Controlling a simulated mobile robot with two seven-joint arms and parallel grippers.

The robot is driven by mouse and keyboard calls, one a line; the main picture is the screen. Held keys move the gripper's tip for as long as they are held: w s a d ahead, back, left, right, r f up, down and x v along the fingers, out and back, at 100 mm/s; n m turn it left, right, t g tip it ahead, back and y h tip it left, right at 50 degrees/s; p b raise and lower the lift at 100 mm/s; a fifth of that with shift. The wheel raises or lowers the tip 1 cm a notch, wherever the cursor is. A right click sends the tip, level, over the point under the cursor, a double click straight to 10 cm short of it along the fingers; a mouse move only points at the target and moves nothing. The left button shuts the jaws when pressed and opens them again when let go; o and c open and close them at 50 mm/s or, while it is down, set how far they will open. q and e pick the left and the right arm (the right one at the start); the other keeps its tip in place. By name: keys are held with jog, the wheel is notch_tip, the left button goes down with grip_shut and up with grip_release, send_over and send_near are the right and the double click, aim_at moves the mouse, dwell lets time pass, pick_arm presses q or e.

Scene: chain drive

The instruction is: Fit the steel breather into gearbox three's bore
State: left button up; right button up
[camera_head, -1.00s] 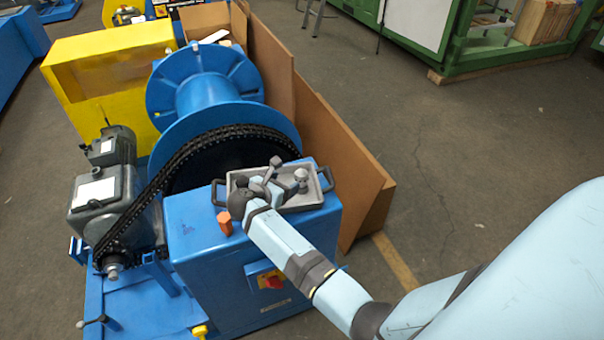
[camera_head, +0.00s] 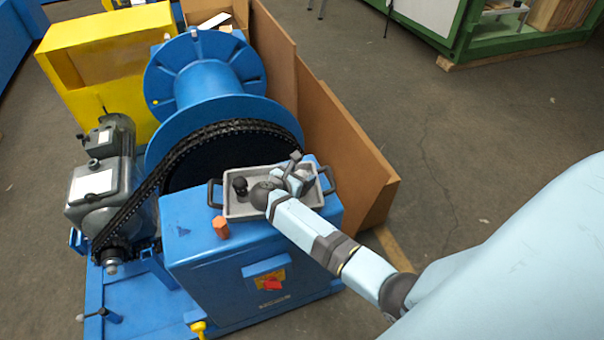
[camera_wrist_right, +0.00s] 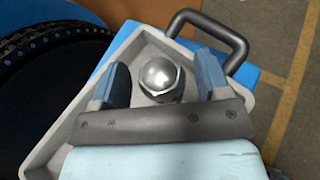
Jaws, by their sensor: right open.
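The steel breather (camera_wrist_right: 161,79), a shiny domed part with a hexagonal base, stands in the grey tray (camera_wrist_right: 60,145) in the right wrist view. My right gripper (camera_head: 293,172) is over the right part of that tray (camera_head: 240,212) in the head view. Its two blue-grey fingers are open, one on each side of the breather, with gaps visible. The gripper largely hides the breather in the head view. A grey motor-and-gearbox unit (camera_head: 118,170) stands at the left; I cannot tell whether it is gearbox three, and no bore shows clearly. My left gripper is not in view.
The tray has dark handles (camera_wrist_right: 225,35) and sits on a blue cabinet (camera_head: 195,260). A black fitting (camera_head: 240,188) stands in its left part. A chain (camera_head: 150,185) and blue drum (camera_head: 205,90) are behind.

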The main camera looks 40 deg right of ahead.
jog(key=shift+w+d+f, duration=0.2)
jog(key=shift+d+f, duration=0.05)
jog(key=shift+d, duration=0.2)
jog(key=shift+s+a+r, duration=0.1)
jog(key=shift+a+r, duration=0.05)
jog(key=shift+a, duration=0.05)
jog(key=shift+c, duration=0.3)
jog(key=c, duration=1)
jog(key=shift+r, duration=0.15)
